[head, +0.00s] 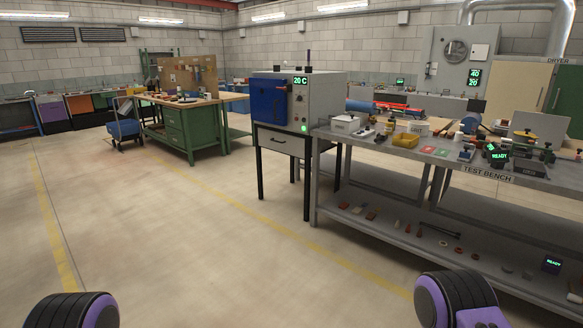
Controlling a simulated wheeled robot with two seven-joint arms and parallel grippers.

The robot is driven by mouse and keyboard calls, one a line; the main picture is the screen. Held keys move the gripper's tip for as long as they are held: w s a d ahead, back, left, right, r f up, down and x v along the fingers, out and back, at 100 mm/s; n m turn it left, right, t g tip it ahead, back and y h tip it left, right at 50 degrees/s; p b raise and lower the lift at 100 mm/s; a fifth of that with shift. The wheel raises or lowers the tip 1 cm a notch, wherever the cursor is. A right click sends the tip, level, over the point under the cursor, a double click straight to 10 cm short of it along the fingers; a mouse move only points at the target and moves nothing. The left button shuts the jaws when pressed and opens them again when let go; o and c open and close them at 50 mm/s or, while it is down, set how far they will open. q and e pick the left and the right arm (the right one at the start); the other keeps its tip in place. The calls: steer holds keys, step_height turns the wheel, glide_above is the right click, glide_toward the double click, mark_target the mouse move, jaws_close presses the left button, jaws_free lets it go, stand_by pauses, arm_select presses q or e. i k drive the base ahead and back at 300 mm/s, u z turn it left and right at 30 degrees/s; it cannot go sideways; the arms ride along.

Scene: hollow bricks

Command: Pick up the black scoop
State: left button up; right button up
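I cannot make out the black scoop for certain. Thin, long dark items (440,230) lie on the lower shelf of the test bench at the right, too small to tell what they are. The bench top (395,150) carries many small items, some of them dark, and the scoop cannot be picked out among them. Neither gripper is in view; only black and purple parts of my own arms show at the bottom edge.
A grey test bench (487,174) runs along the right. Left of it an oven with a blue door (268,102) stands on a black-legged stand. A green workbench (185,130) with a pegboard (188,75) stands farther back. The floor (190,240) ahead and left is clear.

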mark_target(380, 138)
steer(key=u, duration=0.2)
steer(key=i, duration=2.65)
steer(key=z, duration=0.75)
steer(key=i, duration=1.8)
steer(key=z, duration=0.8)
